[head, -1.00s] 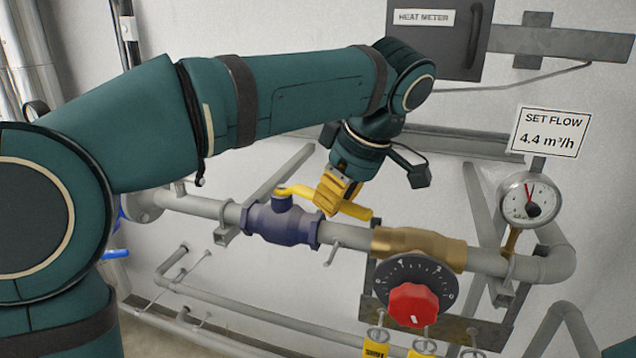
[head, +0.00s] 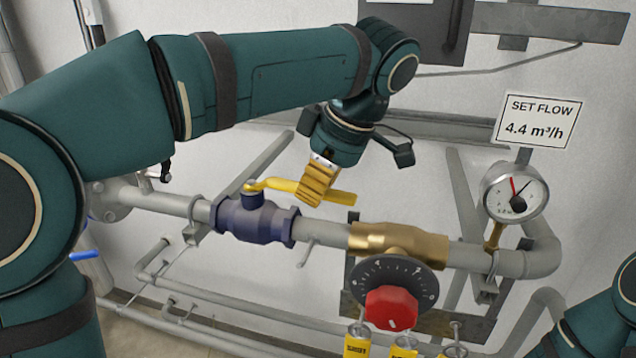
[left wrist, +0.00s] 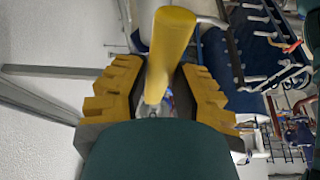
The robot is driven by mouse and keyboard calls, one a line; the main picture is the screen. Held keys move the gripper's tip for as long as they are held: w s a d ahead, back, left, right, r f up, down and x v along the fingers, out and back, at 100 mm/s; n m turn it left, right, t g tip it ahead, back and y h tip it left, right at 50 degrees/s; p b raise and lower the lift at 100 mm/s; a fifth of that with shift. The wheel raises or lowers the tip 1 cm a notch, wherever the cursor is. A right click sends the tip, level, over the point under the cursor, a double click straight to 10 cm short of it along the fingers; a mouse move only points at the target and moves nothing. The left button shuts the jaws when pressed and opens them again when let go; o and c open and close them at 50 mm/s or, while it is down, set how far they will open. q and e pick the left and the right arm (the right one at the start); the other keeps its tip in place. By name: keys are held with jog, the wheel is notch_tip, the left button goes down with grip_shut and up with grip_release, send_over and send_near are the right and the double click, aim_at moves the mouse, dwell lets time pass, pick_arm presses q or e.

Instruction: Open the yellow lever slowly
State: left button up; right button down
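The yellow lever (head: 338,196) sits on top of the dark blue valve (head: 255,222) in the grey pipe. It points right, roughly along the pipe. My left gripper (head: 315,190) reaches down from above and has its yellow ridged fingers around the lever, right of the valve stem. The hidden finger faces leave the exact contact unclear. Of my right arm, only a link shows at the lower right; its gripper is out of view.
Right of the lever are a brass valve (head: 398,240) with a red knob (head: 390,307) on a black dial, and a round gauge (head: 515,193). A "SET FLOW 4.4 m³/h" sign (head: 538,120) hangs above. A pipe bracket stands behind; yellow tags hang below.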

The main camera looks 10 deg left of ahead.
pick_arm(q)
jog(key=o, duration=0.4)
jog(key=shift+w+a, duration=0.1)
jog(key=shift+a, duration=0.05)
jog(key=shift+c, duration=0.2)
jog(key=shift+v, duration=3.7)
